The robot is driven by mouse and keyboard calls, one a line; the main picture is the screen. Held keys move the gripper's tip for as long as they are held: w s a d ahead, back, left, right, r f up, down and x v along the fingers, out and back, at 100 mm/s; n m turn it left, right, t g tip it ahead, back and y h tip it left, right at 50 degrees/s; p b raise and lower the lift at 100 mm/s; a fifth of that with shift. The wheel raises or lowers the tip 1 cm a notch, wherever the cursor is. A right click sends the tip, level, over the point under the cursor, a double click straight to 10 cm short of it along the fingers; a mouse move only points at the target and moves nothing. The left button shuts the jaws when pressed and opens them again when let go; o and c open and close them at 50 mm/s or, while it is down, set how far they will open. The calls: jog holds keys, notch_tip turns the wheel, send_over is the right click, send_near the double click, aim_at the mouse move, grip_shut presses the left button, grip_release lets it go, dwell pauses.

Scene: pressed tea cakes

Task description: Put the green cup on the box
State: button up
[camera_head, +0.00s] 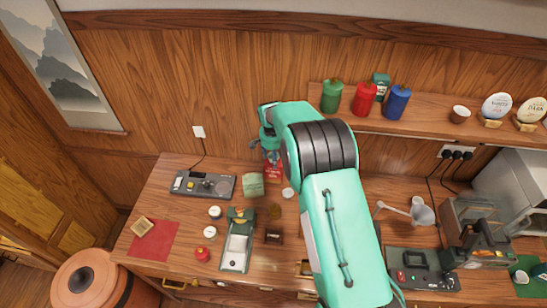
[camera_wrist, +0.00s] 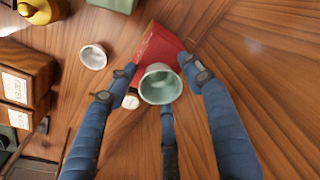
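The pale green cup (camera_wrist: 160,84) is between the blue fingers of my gripper (camera_wrist: 160,75) in the wrist view, its open mouth facing the camera. The fingertips close around it and it looks held, above the surface below. The red box (camera_wrist: 154,42) lies just beyond the cup in the wrist view, partly covered by the cup and fingers. In the head view the red box (camera_head: 272,173) stands near the wall at the back of the table, just below my gripper (camera_head: 268,143). The cup cannot be made out clearly there.
A white cup (camera_wrist: 93,57) and a small white-topped container (camera_wrist: 131,100) stand close to the left finger. A shelf (camera_head: 435,126) with canisters is at right. Bare table lies right of the gripper in the wrist view.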

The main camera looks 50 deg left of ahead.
aim_at(272, 163)
jog(key=shift+r, duration=0.15)
notch_tip(272, 163, up, 12)
jog(key=s+b, duration=0.1)
jog(key=b, duration=0.1)
jog(key=shift+d, duration=0.4)
dwell(0.4)
jog(key=shift+s, duration=0.1)
dwell(0.6)
jog(key=shift+r, duration=0.1)
